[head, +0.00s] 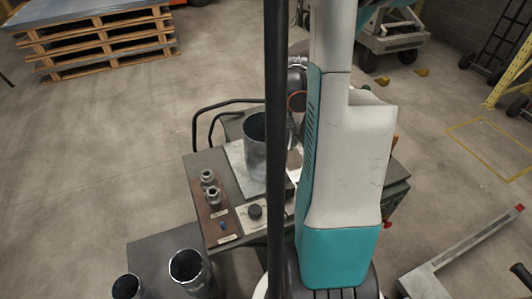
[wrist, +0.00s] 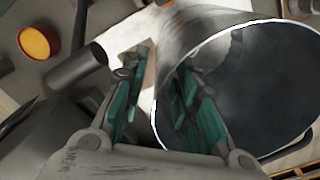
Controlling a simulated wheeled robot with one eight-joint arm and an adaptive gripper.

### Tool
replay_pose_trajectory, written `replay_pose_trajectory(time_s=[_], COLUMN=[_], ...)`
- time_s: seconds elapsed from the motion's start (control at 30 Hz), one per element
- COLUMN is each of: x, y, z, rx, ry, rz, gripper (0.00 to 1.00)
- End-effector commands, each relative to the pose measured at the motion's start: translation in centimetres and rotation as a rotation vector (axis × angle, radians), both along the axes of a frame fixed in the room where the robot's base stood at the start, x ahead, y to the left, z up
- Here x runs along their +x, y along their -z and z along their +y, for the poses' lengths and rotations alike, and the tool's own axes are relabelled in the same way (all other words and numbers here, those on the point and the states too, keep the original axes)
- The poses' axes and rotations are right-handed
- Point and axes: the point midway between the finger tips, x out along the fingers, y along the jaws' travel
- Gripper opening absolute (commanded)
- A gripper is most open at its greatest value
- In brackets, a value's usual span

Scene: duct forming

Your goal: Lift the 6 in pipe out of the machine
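A wide grey metal pipe (head: 262,165), likely the 6 in pipe, stands upright on the pale top plate (head: 236,158) of the machine (head: 205,163). Its open mouth and bright rim fill the right of the wrist view (wrist: 262,85). My gripper (wrist: 162,62) has its two teal-padded fingers apart. The right finger overlaps the pipe mouth and the left finger is outside the rim, with the near wall edge between them. I cannot tell whether either finger touches the wall. In the head view my arm and a dark post hide the gripper.
Two more pipes stand at the lower left, a wider one (head: 188,270) and a narrower one (head: 126,287). A pallet stack (head: 100,45) is at the back left; open floor lies between.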

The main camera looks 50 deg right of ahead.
Motion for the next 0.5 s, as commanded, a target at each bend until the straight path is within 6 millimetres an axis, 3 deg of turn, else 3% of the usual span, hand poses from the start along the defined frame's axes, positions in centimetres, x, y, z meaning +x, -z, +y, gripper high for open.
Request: replay_pose_trajectory(time_s=[0.2, 0.47, 0.5], x=[0.0, 0.0, 0.0], y=[3.5, 3.8, 3.7], z=[0.1, 0.1, 0.1], rx=[-0.001, -0.001, -0.002], ry=[0.000, -0.001, -0.001], rz=[-0.001, -0.003, -0.002], gripper=[0.28, 0.28, 0.23])
